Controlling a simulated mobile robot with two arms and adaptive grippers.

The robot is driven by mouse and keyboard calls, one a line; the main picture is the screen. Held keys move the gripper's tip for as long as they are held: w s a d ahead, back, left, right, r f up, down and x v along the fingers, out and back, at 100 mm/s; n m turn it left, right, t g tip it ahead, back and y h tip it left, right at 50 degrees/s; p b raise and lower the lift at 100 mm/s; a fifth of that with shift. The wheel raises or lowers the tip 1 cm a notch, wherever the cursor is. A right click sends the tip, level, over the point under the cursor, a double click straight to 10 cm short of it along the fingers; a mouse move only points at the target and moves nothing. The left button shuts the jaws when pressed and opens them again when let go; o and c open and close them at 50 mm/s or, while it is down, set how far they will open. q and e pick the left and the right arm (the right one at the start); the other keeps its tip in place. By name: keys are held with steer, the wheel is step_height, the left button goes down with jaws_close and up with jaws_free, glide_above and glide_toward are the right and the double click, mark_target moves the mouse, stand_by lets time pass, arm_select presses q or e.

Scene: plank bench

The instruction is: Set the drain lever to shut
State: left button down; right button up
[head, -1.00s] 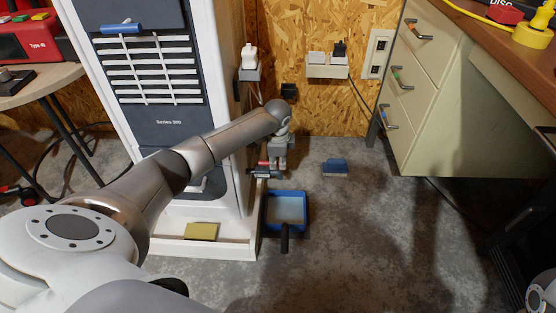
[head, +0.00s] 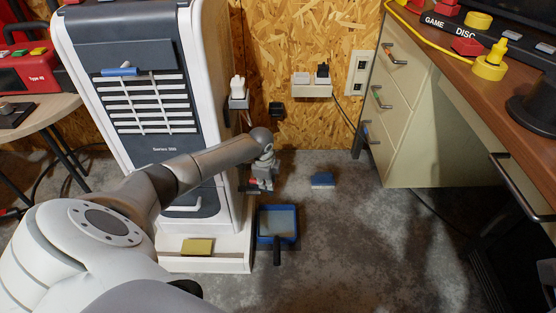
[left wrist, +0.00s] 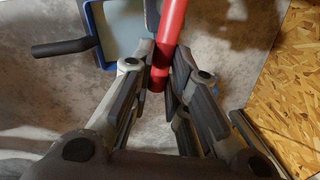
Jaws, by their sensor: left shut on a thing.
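The drain lever shows in the left wrist view as a red bar (left wrist: 168,40) running from the top edge down between my fingers. In the head view only a small red bit (head: 253,181) shows, low at the right side of the white and dark grey cabinet machine (head: 196,135). My left gripper (head: 257,189) is low beside that side of the machine. In the left wrist view my left gripper (left wrist: 160,66) is shut on the red lever, a finger on each side. The lever's mount and any position marks are hidden. My right gripper is out of view.
A blue-rimmed tray (head: 260,238) with a dark handle lies on the floor close below the gripper. A blue brush-like thing (head: 322,180) lies to its right. A yellow sponge (head: 197,246) sits on the machine's base.

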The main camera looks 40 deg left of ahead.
arm_select(q)
steer(key=shift+s+d, duration=0.1)
stand_by(0.3)
steer(key=c, duration=1.4)
jaws_free()
steer(key=shift+r, duration=0.15)
steer(key=r, duration=0.3)
steer(key=s+r, duration=0.1)
steer(key=r, duration=0.3)
steer(key=s+d+r, duration=0.1)
steer(key=r, duration=0.3)
steer(key=shift+r, duration=0.25)
steer(key=shift+c, duration=0.5)
